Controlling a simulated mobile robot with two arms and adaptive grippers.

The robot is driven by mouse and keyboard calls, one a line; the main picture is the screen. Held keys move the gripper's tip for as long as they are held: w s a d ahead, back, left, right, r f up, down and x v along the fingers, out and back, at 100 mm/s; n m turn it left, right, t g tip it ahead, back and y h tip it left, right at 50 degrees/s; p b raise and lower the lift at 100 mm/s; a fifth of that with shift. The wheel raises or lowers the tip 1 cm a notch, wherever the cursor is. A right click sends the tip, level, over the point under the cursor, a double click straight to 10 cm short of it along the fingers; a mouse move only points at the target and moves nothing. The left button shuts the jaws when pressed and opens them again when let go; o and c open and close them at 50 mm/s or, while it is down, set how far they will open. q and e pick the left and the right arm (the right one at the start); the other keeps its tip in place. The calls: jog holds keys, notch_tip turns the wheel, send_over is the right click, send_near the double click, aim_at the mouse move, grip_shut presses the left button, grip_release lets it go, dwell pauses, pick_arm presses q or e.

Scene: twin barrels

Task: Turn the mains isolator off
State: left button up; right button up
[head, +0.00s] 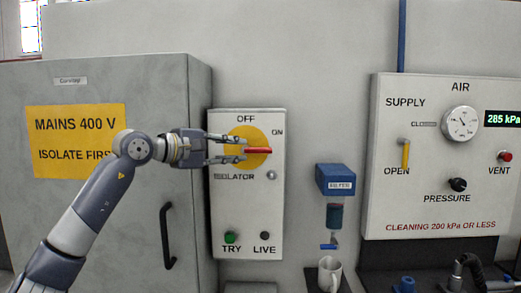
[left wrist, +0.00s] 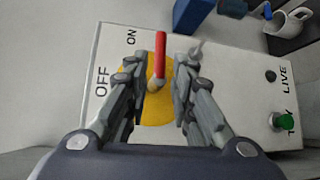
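The mains isolator panel (head: 248,195) is a pale plate with a yellow disc (head: 262,135) and a red handle (head: 259,151). The handle lies about level, its tip to the right below the ON mark; OFF is at the top. My left gripper (head: 240,150) reaches in from the left, its fingers above and below the handle's inner part. In the left wrist view the red handle (left wrist: 160,55) stands between the two fingers (left wrist: 160,65), with gaps visible at the sides. The gripper looks open. My right gripper is not in view.
A grey cabinet (head: 190,100) with a black door handle (head: 169,240) stands left. The panel's green TRY button (head: 230,237) and dark LIVE lamp (head: 265,235) sit low. A blue-topped filter (head: 335,180), a mug (head: 329,274) and the air panel (head: 430,205) are right.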

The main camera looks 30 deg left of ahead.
aim_at(258, 150)
pick_arm(q)
jog(key=p+x, duration=0.3)
jog(key=x, duration=0.6)
jog(key=shift+d, duration=0.1)
jog(key=shift+w+d+f+p, duration=0.1)
jog(key=shift+w+f+p, duration=0.05)
jog(key=shift+w+p, duration=0.2)
jog(key=c, duration=0.5)
grip_shut()
